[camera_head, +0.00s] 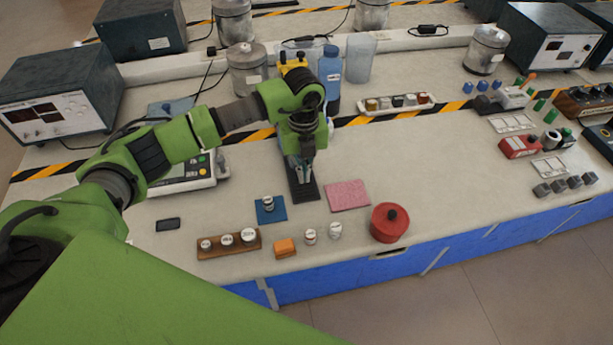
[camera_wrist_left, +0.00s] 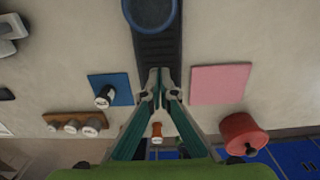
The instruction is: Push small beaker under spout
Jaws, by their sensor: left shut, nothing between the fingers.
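My left gripper (camera_head: 304,180) points down over the dark flat strip (camera_head: 304,193) in the middle of the bench. Its fingers are shut and empty; they also show in the left wrist view (camera_wrist_left: 160,76). In the wrist view a round vessel with a blue rim (camera_wrist_left: 151,12) stands on the same strip, ahead of the fingertips and apart from them. It may be the small beaker; the top edge cuts it off, and my arm hides that spot in the head view. A yellow-topped device (camera_head: 293,58) stands behind my gripper; its spout cannot be made out. My right gripper is not in view.
A blue mat (camera_head: 276,216) with a small weight lies left of the strip, a pink mat (camera_head: 347,195) right. A wooden weight holder (camera_head: 213,252), an orange block (camera_head: 285,248) and a red pot (camera_head: 390,223) stand near the front edge. A blue bottle (camera_head: 331,72) stands behind.

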